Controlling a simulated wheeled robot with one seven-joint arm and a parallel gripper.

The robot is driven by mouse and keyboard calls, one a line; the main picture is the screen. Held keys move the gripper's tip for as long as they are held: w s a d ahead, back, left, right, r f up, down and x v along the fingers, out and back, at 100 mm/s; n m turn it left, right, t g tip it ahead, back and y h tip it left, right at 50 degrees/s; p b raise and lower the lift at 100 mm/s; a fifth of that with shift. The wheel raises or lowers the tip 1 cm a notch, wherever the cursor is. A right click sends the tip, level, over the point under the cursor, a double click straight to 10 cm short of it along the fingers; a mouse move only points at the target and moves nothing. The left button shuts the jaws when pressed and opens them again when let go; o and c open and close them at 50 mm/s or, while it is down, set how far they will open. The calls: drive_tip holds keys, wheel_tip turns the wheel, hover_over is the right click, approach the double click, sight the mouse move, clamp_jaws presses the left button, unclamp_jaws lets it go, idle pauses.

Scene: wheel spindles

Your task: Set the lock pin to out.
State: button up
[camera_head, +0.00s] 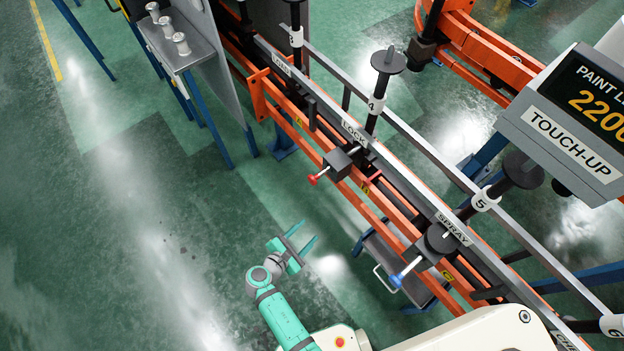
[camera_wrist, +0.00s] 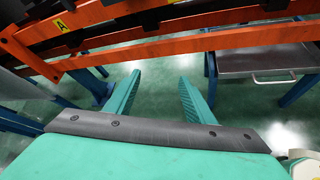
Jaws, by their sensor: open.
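The lock pin (camera_head: 319,177) has a red knob and sticks out on the near side of a dark block (camera_head: 342,162). The block sits on the orange rail under the "LOCK" label (camera_head: 354,133), near the black spindle marked 4 (camera_head: 376,104). My gripper (camera_head: 302,235) is open and empty, below and to the left of the red knob, apart from it. In the wrist view its two green fingers (camera_wrist: 156,95) are spread with nothing between them, and orange rails cross above them. The red knob does not show in the wrist view.
A blue-knobbed pin (camera_head: 397,279) sits by the "SPRAY" label (camera_head: 454,229). A grey shelf with a handle (camera_head: 385,262) is under the rail; it also shows in the wrist view (camera_wrist: 258,62). A small table with pale parts (camera_head: 200,52) stands upper left. The floor at left is clear.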

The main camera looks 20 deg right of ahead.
drive_tip(key=w+r+n+h, duration=0.2)
drive_tip(key=w+r+h, duration=0.1)
drive_tip(key=w+r, duration=0.25)
drive_tip(key=g+h, duration=0.1)
drive_tip(key=h, duration=0.3)
approach(310, 181)
drive_tip(key=x, duration=1)
drive_tip(key=shift+d, duration=0.3)
